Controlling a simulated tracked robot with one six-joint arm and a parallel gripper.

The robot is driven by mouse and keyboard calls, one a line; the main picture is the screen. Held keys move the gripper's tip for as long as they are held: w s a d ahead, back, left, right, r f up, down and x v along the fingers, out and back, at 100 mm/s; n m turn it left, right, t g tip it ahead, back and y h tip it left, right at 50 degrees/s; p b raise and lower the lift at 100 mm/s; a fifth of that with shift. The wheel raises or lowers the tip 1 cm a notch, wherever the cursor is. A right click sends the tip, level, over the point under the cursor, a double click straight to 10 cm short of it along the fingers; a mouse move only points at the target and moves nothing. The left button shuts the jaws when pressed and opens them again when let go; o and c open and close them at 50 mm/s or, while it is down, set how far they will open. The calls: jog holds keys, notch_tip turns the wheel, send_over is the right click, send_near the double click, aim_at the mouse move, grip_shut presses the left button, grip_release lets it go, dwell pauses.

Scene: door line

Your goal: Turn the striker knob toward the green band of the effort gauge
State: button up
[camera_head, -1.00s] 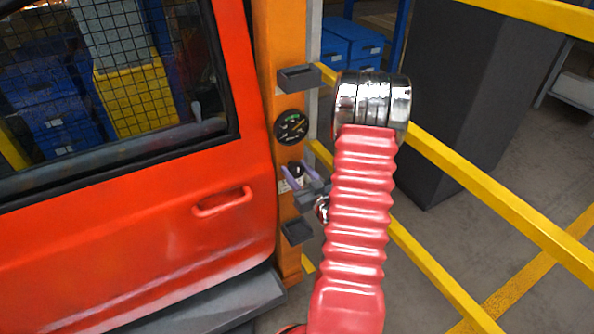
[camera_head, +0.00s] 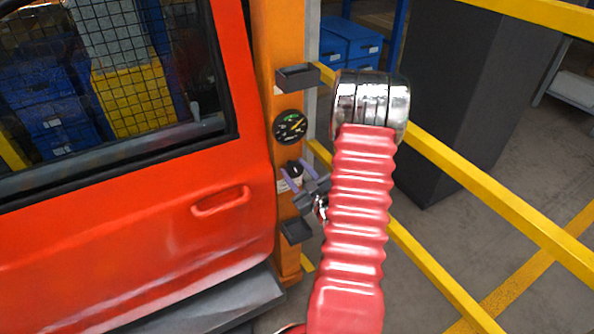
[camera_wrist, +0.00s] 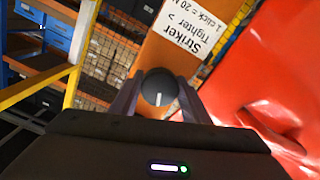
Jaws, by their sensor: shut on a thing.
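The striker knob (camera_wrist: 158,87) is round and dark with a pale pointer line, on the orange post. In the wrist view it sits between the two purple fingers of my gripper (camera_wrist: 158,101), which is shut on it. In the head view the knob (camera_head: 294,168) shows dark between the fingertips of my gripper (camera_head: 298,175). The effort gauge (camera_head: 290,126) is a round black dial above the knob, with a green band at its upper right and a yellowish needle. The exact needle reading is too small to tell. A white label (camera_wrist: 190,29) reads "Striker", "Tighter >" and "1 click = 20 N".
The red door (camera_head: 130,235) stands left of the orange post (camera_head: 276,40). Dark trays jut from the post above (camera_head: 298,77) and below (camera_head: 297,230) the knob. Yellow rails (camera_head: 480,188) run behind my arm on the right.

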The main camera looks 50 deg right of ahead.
jog(key=shift+n, duration=0.9)
jog(key=o, duration=1)
